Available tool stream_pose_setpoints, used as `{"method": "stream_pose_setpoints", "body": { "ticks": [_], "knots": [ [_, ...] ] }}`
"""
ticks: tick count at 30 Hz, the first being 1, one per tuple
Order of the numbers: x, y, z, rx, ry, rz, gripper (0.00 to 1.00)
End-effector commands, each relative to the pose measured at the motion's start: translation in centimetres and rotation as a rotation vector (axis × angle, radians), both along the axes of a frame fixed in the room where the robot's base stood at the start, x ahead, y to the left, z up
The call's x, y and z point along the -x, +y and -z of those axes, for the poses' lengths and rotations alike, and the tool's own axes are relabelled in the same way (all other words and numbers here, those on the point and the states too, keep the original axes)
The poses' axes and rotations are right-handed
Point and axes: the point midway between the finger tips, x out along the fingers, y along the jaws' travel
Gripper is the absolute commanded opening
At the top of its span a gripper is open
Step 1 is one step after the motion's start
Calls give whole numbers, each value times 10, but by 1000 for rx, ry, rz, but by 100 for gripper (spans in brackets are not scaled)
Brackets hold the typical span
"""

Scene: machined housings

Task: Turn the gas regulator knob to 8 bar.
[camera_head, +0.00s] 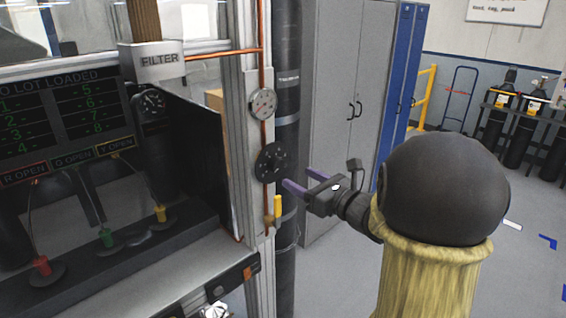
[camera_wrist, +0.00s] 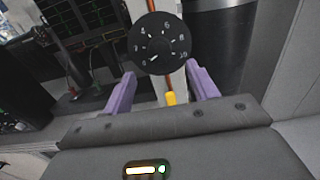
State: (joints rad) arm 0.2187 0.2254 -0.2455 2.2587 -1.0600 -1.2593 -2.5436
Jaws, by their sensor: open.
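The gas regulator knob (camera_head: 271,163) is a round black disc with white marks, mounted on the pale upright post. In the wrist view the knob (camera_wrist: 160,43) shows numbers around its rim and a white mark toward the lower left; the exact setting is too small to read surely. My gripper (camera_head: 296,178) is open, with purple fingers pointing at the knob from the right. In the wrist view the fingers (camera_wrist: 160,76) stand apart below the knob's middle, with nothing between them gripped.
A yellow lever (camera_head: 277,207) hangs on the copper pipe just below the knob; it also shows between the fingers in the wrist view (camera_wrist: 170,98). A dark display cabinet (camera_head: 65,120) stands left. A grey locker (camera_head: 340,110) stands behind.

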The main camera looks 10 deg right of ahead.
Motion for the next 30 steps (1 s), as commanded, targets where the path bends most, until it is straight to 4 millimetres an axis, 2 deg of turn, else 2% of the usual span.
{"method": "stream_pose_setpoints", "body": {
  "ticks": [6,12,23,30],
  "knots": [
    [-34,21,-3,0,2,-3,59],
    [-57,33,-2,1,2,-1,59],
    [-62,36,0,0,0,1,59],
    [-62,36,0,0,1,1,14]
  ]
}}
